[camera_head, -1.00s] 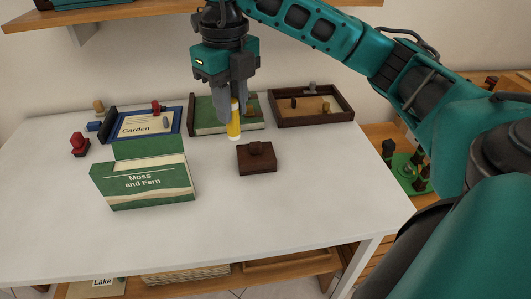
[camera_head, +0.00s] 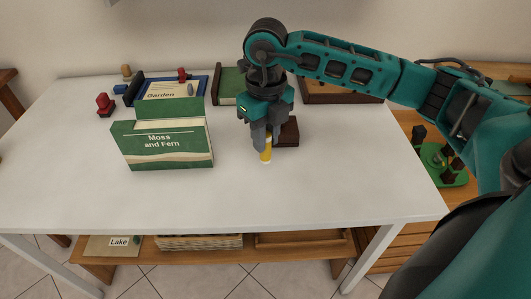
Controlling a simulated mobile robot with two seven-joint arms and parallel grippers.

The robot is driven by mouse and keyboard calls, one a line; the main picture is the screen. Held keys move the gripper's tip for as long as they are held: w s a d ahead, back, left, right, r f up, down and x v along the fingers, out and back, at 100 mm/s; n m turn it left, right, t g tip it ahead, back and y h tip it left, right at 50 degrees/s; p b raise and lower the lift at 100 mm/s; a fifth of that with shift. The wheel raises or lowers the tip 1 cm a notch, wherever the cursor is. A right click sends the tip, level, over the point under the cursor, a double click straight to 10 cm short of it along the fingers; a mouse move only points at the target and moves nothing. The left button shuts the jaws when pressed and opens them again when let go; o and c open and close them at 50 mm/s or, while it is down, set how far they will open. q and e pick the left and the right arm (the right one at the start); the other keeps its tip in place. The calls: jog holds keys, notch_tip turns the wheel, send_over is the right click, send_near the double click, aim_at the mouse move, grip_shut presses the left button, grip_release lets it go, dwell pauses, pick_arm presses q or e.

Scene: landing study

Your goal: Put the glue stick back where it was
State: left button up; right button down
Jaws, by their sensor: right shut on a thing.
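The yellow glue stick (camera_head: 265,154) with a pale lower end is upright in my right gripper (camera_head: 262,140). The gripper points down and is shut on it, hiding its upper part. They are over the white table (camera_head: 330,190), right of the green "Moss and Fern" box (camera_head: 165,150) and just left of the dark brown block (camera_head: 289,132). I cannot tell whether the stick's lower end touches the table. My left gripper is out of view.
A blue "Garden" tray (camera_head: 202,99), a green tray (camera_head: 226,90) and a brown tray (camera_head: 330,93) stand at the back. A red figure (camera_head: 104,103) stands at the left. The front of the table is clear.

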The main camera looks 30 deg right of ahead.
notch_tip(320, 180, down, 4)
jog(key=shift+f+b, duration=0.1)
jog(key=shift+b, duration=0.25)
jog(key=shift+f, duration=0.2)
jog(key=shift+f, duration=0.15)
jog(key=c, duration=0.9)
grip_release()
jog(key=shift+c, duration=0.2)
